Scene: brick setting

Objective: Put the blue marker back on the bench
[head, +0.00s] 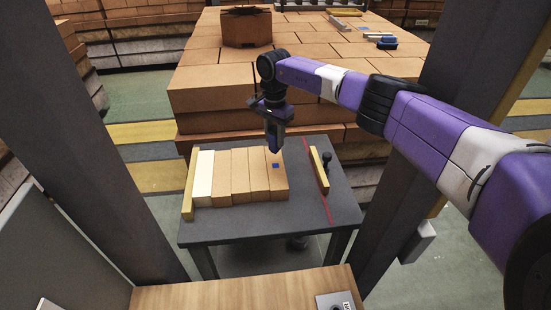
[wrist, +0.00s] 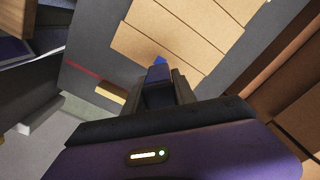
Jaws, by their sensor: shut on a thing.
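My gripper (head: 274,146) points down above the right end of a row of tan bricks (head: 241,178) on the dark grey bench (head: 240,226). In the wrist view my gripper (wrist: 159,82) is closed around a dark blue piece, the blue marker (wrist: 158,92), mostly shadowed between the fingers. A small bright blue square (head: 276,165) shows on the rightmost brick, just below the fingertips. Its corner (wrist: 160,61) shows past the fingers in the wrist view. Whether the held piece touches the brick I cannot tell.
A white brick (head: 203,176) and a yellow bar (head: 188,190) bound the row at left. A red line (head: 316,180), another yellow bar (head: 319,168) and a dark knob (head: 326,158) are at right. A large brick stack (head: 215,88) stands behind. The bench front is clear.

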